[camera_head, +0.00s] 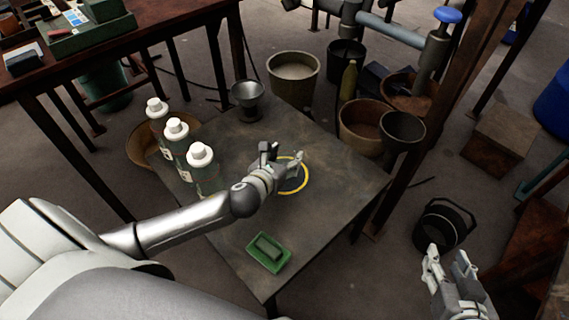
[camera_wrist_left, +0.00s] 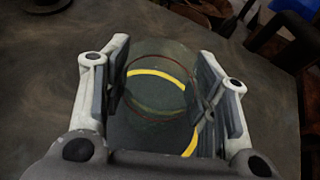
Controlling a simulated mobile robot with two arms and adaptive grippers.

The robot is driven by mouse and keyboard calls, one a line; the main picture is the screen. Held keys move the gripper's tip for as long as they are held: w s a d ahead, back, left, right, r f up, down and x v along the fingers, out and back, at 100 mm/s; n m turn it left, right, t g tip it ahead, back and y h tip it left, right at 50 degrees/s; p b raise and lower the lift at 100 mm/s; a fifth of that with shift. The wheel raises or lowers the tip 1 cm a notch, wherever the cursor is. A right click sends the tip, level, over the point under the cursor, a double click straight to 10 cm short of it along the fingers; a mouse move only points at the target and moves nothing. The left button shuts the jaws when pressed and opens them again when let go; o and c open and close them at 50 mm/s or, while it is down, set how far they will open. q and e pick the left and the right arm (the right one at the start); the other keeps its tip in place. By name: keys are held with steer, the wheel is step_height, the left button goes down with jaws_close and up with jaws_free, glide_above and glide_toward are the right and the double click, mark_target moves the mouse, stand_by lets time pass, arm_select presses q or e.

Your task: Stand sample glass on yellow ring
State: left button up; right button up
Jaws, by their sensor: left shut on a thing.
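The yellow ring (camera_head: 306,182) lies flat on the grey table; in the left wrist view its band (camera_wrist_left: 150,73) shows around and through the glass. My left gripper (camera_head: 282,164) is over the ring's left part. In the left wrist view my left gripper (camera_wrist_left: 160,95) is shut on the clear sample glass (camera_wrist_left: 155,88), with one finger on each side. The glass looks upright, within or above the ring; I cannot tell whether its base touches the table. My right gripper (camera_head: 452,268) is off the table at the lower right, empty, with its fingers apart.
Several white-capped bottles (camera_head: 201,162) stand on the table's left side. A metal funnel-like cup (camera_head: 248,95) is at the back corner, and a green tray with a block (camera_head: 269,252) near the front. Buckets (camera_head: 293,75) stand on the floor behind. The table's right side is clear.

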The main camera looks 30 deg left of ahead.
arm_select(q)
steer(key=shift+f+b, duration=0.35)
steer(key=shift+f, duration=0.45)
arm_select(e)
steer(key=r+t, duration=0.1)
steer(key=w+a+r+t, duration=0.1)
steer(key=r, duration=0.1)
steer(key=w+r+t+y, duration=0.1)
steer(key=shift+w+a+r, duration=0.15)
steer(key=shift+w+r, duration=0.1)
steer(key=shift+r, duration=0.1)
arm_select(q)
steer(key=o, duration=1.2)
steer(key=shift+f, duration=0.15)
steer(key=shift+o, duration=0.2)
